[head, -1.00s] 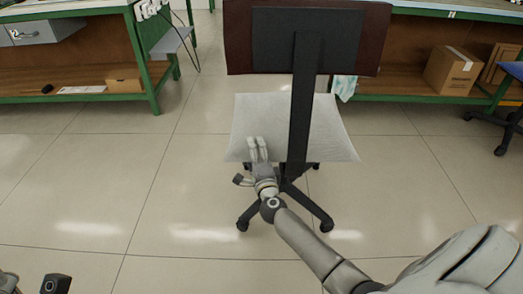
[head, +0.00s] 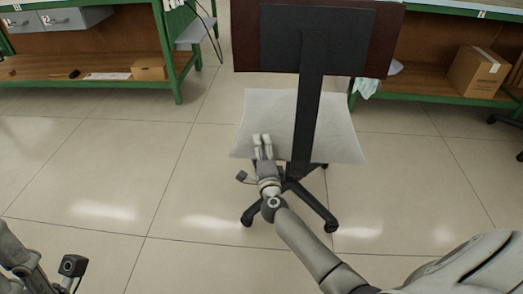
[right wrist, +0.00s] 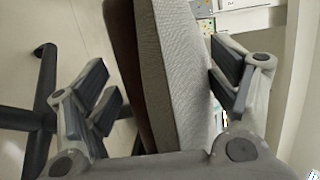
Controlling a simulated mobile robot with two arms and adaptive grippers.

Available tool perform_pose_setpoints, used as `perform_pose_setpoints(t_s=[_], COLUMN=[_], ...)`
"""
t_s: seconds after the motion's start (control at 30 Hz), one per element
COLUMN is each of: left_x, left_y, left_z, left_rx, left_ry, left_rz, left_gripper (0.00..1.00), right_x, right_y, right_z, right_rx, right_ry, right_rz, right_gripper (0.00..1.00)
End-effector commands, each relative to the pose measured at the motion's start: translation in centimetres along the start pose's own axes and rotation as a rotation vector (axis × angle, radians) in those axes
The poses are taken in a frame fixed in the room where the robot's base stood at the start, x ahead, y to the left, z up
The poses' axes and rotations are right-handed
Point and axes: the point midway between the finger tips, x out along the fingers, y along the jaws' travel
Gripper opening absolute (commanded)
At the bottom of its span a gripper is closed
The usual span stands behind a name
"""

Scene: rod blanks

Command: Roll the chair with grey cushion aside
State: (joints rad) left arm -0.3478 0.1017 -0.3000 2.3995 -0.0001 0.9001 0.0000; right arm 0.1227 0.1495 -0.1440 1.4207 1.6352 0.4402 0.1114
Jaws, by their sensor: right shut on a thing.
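The chair with grey cushion (head: 335,135) stands ahead of me in the head view, its back toward me. It has a brown and black backrest (head: 305,40), a black upright bar and a black wheeled base (head: 318,205). My right gripper (head: 262,142) is at the near edge of the seat, left of the bar. The right wrist view shows its fingers (right wrist: 165,90) on both sides of the grey cushion (right wrist: 178,70), shut on the seat edge. Of my left arm, only part shows at the lower left; its fingers are out of view.
A green-framed workbench (head: 172,60) with a lower shelf stands at the left back. Another bench with a cardboard box (head: 478,72) stands at the right back. Black chair legs show at the right edge. The tiled floor (head: 110,180) left of the chair is clear.

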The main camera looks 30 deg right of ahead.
Motion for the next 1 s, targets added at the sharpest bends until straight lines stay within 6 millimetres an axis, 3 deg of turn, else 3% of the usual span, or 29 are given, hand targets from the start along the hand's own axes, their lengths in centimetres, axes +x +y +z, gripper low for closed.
perform_pose_setpoints(t_s=[0.03, 0.07, 0.17, 0.67, 1.0], left_x=[0.0, 0.0, 0.0, 0.0, 0.0], left_y=[0.0, 0.0, 0.0, -0.1, 0.0], left_z=[0.0, 0.0, 0.0, 0.0, 0.0], left_rx=[0.000, 0.000, 0.000, 0.001, 0.000], left_ry=[0.000, 0.000, 0.000, 0.000, -0.001], left_rz=[0.000, 0.000, 0.000, -0.005, -0.003], left_gripper=[0.40, 0.40, 0.40, 0.40, 0.40], right_x=[0.0, 0.0, 0.0, -0.7, -6.6], right_y=[0.2, 0.2, 0.2, 0.1, 0.2], right_z=[-0.2, -0.2, -0.2, -0.1, -0.1], right_rx=[0.000, 0.000, 0.000, 0.001, 0.001], right_ry=[0.005, 0.005, 0.005, 0.003, 0.003], right_rz=[0.003, 0.003, 0.003, 0.001, 0.005], right_gripper=[0.10, 0.85, 0.98, 1.00, 1.00])
